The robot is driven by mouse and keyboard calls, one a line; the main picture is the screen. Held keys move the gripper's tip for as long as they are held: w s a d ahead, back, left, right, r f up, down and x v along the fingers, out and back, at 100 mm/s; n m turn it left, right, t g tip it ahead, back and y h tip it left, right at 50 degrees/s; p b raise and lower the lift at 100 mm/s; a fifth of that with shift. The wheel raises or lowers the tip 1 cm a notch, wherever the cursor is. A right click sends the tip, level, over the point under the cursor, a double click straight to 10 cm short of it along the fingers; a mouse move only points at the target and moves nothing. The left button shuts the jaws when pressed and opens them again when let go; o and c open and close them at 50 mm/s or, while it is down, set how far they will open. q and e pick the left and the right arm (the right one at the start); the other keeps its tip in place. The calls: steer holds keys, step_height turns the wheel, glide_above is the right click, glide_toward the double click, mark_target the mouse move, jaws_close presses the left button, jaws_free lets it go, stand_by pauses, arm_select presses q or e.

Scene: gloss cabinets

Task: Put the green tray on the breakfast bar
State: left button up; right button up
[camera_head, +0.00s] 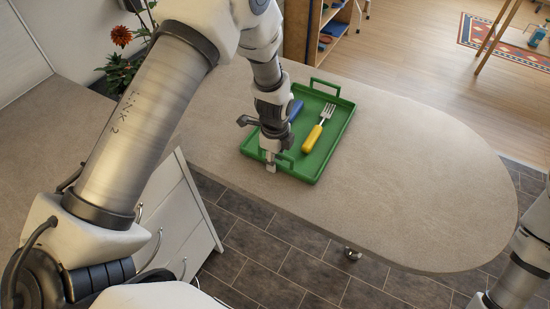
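The green tray (339,128) lies flat on the light stone-look breakfast bar (420,175). It has a raised rim and a handle at its far end and near end. A fork with a yellow handle (313,137) lies in it. A blue item (295,110) in the tray is partly hidden behind my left gripper. My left gripper (270,162) points down at the tray's near end, by the near handle. Its fingertips overlap the rim and handle there; I cannot tell whether they are closed on it. My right gripper is out of view; only part of my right arm shows at the lower right.
The bar has a rounded right end, with clear surface right of the tray. White drawers (171,225) stand below at the left. A red-flowered plant (121,38) is at the back left. A wooden shelf (318,30) stands behind the bar. Dark tiles lie in front.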

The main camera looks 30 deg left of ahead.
arm_select(q)
steer(key=shift+w+r, duration=0.15)
steer(key=shift+r, duration=0.1)
step_height(320, 180, up, 12)
steer(key=shift+f+b, duration=0.25)
steer(key=shift+b, duration=0.4)
